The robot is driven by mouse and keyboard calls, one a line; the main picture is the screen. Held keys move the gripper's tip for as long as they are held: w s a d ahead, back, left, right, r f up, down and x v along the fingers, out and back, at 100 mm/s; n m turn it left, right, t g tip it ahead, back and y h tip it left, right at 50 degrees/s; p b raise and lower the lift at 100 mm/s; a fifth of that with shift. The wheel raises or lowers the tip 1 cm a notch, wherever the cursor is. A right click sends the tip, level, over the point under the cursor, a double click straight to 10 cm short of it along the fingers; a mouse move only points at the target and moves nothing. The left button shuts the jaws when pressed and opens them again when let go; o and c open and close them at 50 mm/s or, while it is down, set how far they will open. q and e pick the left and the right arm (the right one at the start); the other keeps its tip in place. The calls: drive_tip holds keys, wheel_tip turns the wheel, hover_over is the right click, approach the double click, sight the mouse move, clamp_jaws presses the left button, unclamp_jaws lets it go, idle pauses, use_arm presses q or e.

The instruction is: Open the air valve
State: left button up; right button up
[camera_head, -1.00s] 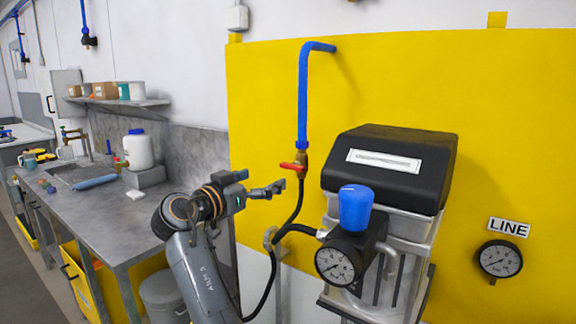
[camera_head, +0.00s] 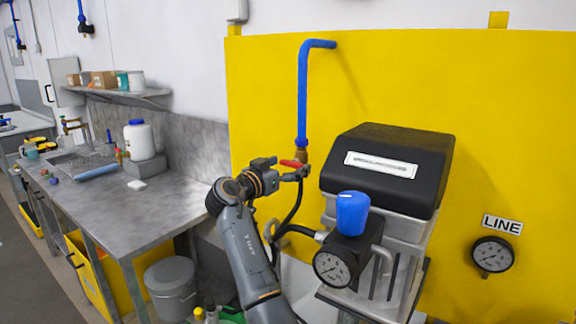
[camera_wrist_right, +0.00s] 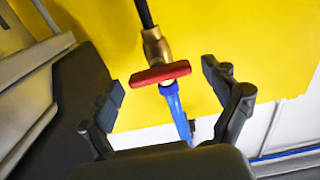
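The air valve has a red handle (camera_head: 292,164) on a brass body, under a blue pipe (camera_head: 303,95) on the yellow panel. The handle lies crosswise to the pipe. My right gripper (camera_head: 299,173) is at the valve, just below the handle in the head view. In the right wrist view the red handle (camera_wrist_right: 160,73) and brass body (camera_wrist_right: 156,45) show between the two spread fingers (camera_wrist_right: 170,95). The fingers are open, with gaps on both sides of the handle. My left gripper is not in view.
A black-topped unit (camera_head: 387,165) with a blue knob (camera_head: 352,213) and gauge (camera_head: 333,265) stands close to the right of the valve. A black hose (camera_head: 292,208) hangs below the valve. A grey bench (camera_head: 165,205) is at the left.

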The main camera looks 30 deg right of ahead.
drive_tip(key=c, duration=0.9)
